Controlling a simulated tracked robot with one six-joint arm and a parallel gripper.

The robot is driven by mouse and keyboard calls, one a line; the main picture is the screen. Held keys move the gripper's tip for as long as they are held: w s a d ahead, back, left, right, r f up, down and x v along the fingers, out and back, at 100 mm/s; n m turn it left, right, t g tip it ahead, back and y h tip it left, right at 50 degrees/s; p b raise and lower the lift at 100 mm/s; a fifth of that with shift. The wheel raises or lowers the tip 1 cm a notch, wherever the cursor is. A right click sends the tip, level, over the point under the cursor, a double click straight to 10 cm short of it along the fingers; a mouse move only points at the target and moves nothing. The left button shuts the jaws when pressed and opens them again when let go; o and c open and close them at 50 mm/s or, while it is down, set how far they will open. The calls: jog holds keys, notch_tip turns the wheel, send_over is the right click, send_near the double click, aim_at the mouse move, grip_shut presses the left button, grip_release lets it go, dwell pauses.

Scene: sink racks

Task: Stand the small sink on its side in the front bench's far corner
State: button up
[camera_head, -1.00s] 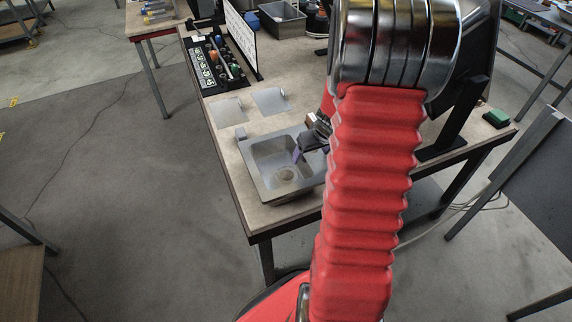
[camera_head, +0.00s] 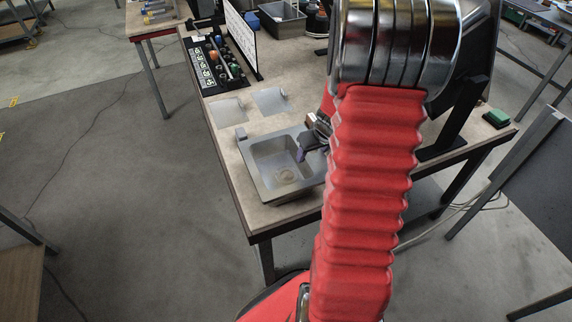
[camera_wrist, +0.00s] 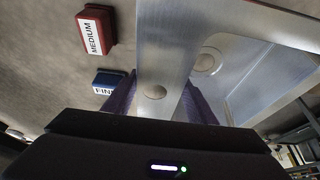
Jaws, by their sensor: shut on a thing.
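The small grey metal sink (camera_head: 251,166) lies bowl up at the near left corner of the front bench (camera_head: 228,175). My gripper (camera_head: 308,148) is at its right-hand rim, partly hidden by my red arm. In the wrist view, the two purple fingers of my gripper (camera_wrist: 158,92) are on either side of the sink's flat rim (camera_wrist: 161,50), which has a round hole. My gripper is shut on that rim. The bowl and its drain show to the right there. The sink's right end is hidden behind my arm in the head view.
Two pale square sheets (camera_head: 227,112) and (camera_head: 270,100) lie behind the sink. A tool tray (camera_head: 222,62) and upright white panel (camera_head: 240,38) stand further back. A red MEDIUM block (camera_wrist: 96,30) and blue FINE block (camera_wrist: 107,82) lie near my gripper. A green block (camera_head: 496,117) sits right.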

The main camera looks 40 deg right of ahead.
grip_shut()
jog(key=shift+r, duration=0.2)
notch_tip(320, 180, up, 10)
jog(key=shift+f, duration=0.15)
dwell(0.6)
dwell(0.6)
notch_tip(320, 180, up, 10)
dwell(1.6)
